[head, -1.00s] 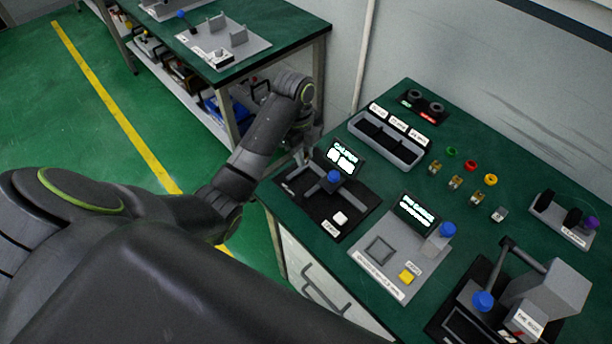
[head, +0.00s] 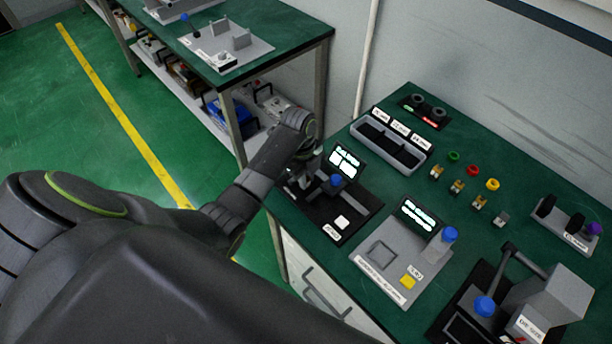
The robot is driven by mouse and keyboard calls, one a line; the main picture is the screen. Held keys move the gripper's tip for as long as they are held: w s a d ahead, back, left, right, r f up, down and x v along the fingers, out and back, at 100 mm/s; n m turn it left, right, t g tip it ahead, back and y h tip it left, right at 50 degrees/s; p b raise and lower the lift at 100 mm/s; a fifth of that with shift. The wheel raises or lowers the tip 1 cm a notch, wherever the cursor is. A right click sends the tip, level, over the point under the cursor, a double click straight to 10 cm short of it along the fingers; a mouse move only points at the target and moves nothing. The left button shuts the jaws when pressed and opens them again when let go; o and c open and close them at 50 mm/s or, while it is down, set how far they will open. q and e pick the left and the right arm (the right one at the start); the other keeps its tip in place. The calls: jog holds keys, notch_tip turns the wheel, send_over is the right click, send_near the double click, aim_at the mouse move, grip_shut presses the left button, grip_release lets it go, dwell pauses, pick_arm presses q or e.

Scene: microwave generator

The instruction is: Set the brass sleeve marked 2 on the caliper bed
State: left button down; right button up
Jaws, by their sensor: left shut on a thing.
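The caliper station is a black plate (head: 316,216) near the left edge of the green bench, with a lit screen (head: 344,163), a blue knob (head: 336,181) and a white button (head: 342,222). My left gripper (head: 300,181) is over its far left part, pointing down, close to the bed. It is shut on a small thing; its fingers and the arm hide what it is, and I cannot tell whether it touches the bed. Several small brass-coloured pieces (head: 457,187) stand in a row on the bench; their marks are too small to read. My right gripper is out of view.
A grey station with a screen (head: 378,262) stands right of the caliper, and a lever press (head: 550,297) at the lower right. A grey compartment tray (head: 396,152) lies behind. Coloured caps (head: 471,167) sit at centre right. Another bench (head: 283,40) is at the back.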

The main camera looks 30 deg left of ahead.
pick_arm(q)
jog(key=c, duration=1.3)
grip_release()
jog(key=shift+f, duration=0.1)
jog(key=shift+c, duration=0.2)
jog(key=r, duration=0.2)
jog(key=r+b, duration=0.1)
jog(key=r, duration=0.1)
jog(key=a+r, duration=0.1)
jog(key=r, duration=0.1)
jog(key=shift+w+r, duration=0.15)
jog(key=shift+r, duration=0.15)
jog(key=r+p, duration=0.4)
jog(key=r, duration=0.1)
jog(key=shift+a+r, duration=0.2)
jog(key=shift+r, duration=0.15)
